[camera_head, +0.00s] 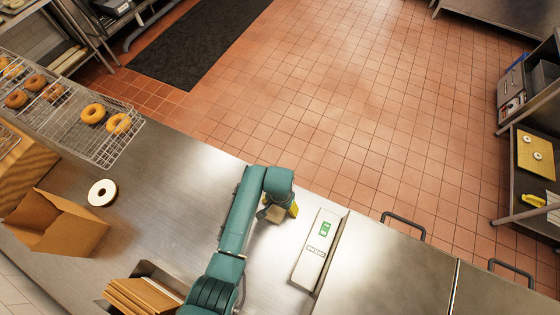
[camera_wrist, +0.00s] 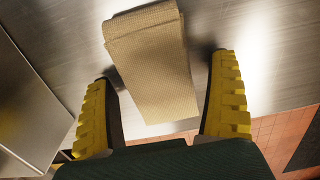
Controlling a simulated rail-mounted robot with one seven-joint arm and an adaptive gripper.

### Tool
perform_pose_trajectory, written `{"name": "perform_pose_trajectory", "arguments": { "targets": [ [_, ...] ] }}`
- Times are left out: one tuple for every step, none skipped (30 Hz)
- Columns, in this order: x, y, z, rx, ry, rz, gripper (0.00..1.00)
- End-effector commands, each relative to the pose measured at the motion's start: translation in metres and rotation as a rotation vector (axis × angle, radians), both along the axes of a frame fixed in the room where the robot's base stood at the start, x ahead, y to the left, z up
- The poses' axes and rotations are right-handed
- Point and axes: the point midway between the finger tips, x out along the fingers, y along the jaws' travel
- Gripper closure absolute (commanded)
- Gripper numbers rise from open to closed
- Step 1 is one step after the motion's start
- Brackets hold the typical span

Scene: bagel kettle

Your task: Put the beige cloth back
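The beige cloth (camera_wrist: 155,65) is folded, with a waffle-like texture, and shows between my gripper's two yellow fingers in the wrist view. My gripper (camera_wrist: 165,105) is open, with a gap between each finger and the cloth. In the head view my gripper (camera_head: 284,211) is over the steel counter near its far edge, with a small beige part of the cloth (camera_head: 272,214) showing beside it. The arm hides most of the cloth there. I cannot tell the height of the fingers above the counter.
A wire rack (camera_head: 75,125) with several bagels is at the left. Bare steel (camera_head: 190,190) lies between.

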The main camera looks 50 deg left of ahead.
Motion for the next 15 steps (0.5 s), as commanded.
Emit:
{"name": "perform_pose_trajectory", "arguments": {
  "targets": [
    [0.0, 0.0, 0.0, 0.0, 0.0, 0.0, 0.1],
    [0.0, 0.0, 0.0, 0.0, 0.0, 0.0, 0.1],
    [0.0, 0.0, 0.0, 0.0, 0.0, 0.0, 0.1],
    [0.0, 0.0, 0.0, 0.0, 0.0, 0.0, 0.1],
    [0.0, 0.0, 0.0, 0.0, 0.0, 0.0, 0.1],
    [0.0, 0.0, 0.001, 0.0, 0.0, 0.0, 0.1],
    [0.0, 0.0, 0.002, 0.0, 0.0, 0.0, 0.1],
    [0.0, 0.0, 0.005, 0.0, -0.001, 0.0, 0.1],
    [0.0, 0.0, 0.008, 0.0, -0.001, 0.0, 0.1],
    [0.001, 0.0, 0.012, 0.001, -0.002, 0.0, 0.1],
    [0.001, 0.001, 0.018, 0.002, -0.002, 0.0, 0.1],
    [0.001, 0.001, 0.026, 0.003, -0.003, 0.0, 0.1],
    [0.001, 0.001, 0.034, 0.003, -0.003, 0.0, 0.1],
    [0.001, 0.001, 0.041, 0.003, -0.004, 0.0, 0.1],
    [0.001, 0.001, 0.052, 0.004, -0.005, 0.0, 0.1]
  ]
}}
